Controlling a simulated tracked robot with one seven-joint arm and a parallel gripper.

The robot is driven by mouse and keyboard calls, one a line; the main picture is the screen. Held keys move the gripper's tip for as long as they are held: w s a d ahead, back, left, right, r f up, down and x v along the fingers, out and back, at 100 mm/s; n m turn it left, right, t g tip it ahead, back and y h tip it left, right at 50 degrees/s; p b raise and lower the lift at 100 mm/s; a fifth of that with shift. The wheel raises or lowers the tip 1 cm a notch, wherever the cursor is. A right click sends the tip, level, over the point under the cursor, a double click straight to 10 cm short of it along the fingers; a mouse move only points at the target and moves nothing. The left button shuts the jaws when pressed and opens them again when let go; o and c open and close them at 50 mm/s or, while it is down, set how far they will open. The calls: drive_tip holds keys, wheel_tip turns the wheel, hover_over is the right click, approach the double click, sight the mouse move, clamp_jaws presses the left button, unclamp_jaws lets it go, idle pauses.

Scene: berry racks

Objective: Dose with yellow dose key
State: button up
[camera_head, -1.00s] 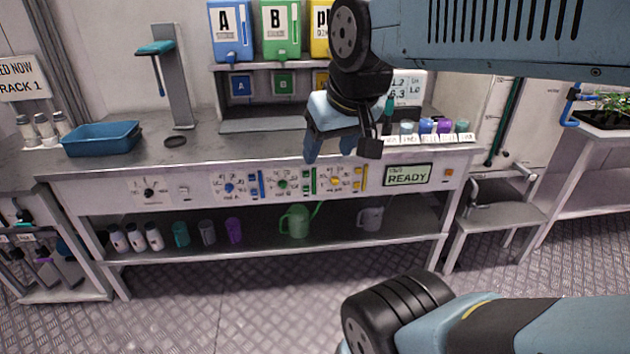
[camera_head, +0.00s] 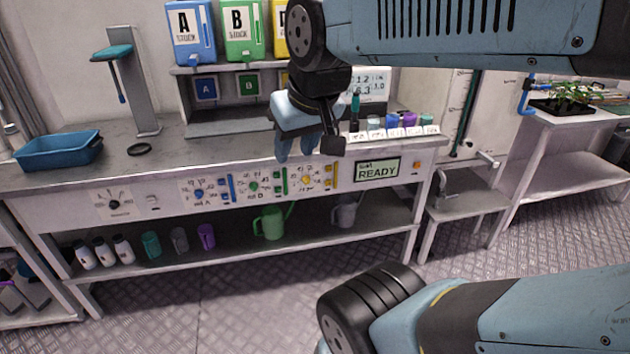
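The yellow dose key (camera_head: 331,176) is a narrow upright yellow bar on the bench's front panel, right of the yellow dial (camera_head: 306,180). The blue key (camera_head: 231,187) and green key (camera_head: 284,181) stand further left on the same panel. The display (camera_head: 376,170) right of the yellow key reads READY. My gripper (camera_head: 295,151) hangs in front of the bench, pointing down, above and left of the yellow key in the picture. Its fingers look apart with nothing between them. I cannot tell its distance from the panel.
Bottles A (camera_head: 191,32) and B (camera_head: 242,30) stand on the upper shelf; the yellow one (camera_head: 280,28) is partly hidden by my arm. Small coloured containers (camera_head: 392,121) stand at the bench's right. A green jug (camera_head: 271,223) is on the lower shelf. The floor in front is clear.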

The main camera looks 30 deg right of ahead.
clamp_jaws()
idle(1.4)
